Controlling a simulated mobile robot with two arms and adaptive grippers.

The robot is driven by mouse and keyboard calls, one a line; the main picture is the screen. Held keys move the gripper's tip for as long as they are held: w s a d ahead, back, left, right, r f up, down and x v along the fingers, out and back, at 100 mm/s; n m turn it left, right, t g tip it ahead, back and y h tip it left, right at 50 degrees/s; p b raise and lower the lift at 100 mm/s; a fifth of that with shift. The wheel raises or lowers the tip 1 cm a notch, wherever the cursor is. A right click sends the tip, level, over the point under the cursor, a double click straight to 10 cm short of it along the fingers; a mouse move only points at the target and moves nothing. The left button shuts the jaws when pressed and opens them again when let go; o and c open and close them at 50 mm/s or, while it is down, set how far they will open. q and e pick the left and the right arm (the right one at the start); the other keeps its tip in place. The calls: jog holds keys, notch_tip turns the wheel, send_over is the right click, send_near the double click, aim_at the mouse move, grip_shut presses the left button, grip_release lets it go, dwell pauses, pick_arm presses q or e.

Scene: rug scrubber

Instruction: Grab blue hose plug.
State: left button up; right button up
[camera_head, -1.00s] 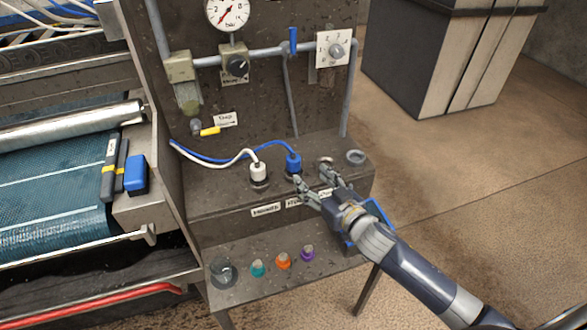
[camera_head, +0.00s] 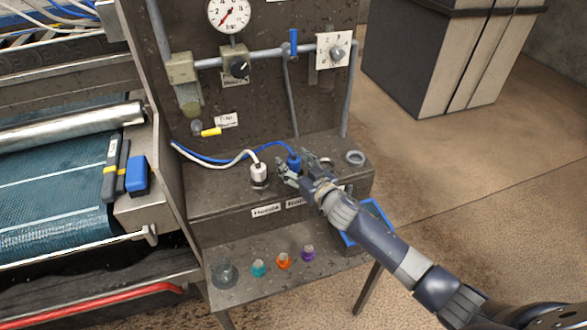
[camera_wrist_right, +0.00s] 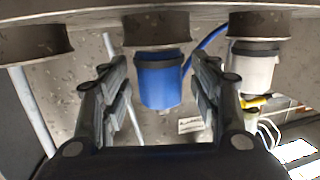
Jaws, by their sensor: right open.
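The blue hose plug (camera_head: 294,162) stands in a socket on the panel's ledge, with a blue hose running left from it. My right gripper (camera_head: 298,169) is at the plug, its fingers apart and partly covering it in the head view. In the right wrist view the blue plug (camera_wrist_right: 160,82) shows between and just beyond the two open fingers (camera_wrist_right: 160,95). I see no finger clearly touching it. The left gripper is not in view.
A white hose plug (camera_head: 258,174) stands in the socket left of the blue one. An empty socket (camera_head: 355,157) is at the right. A pipe and a pressure gauge (camera_head: 229,12) are above.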

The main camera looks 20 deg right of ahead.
jog(key=shift+w, duration=0.15)
jog(key=c, duration=1.3)
jog(key=shift+o, duration=0.2)
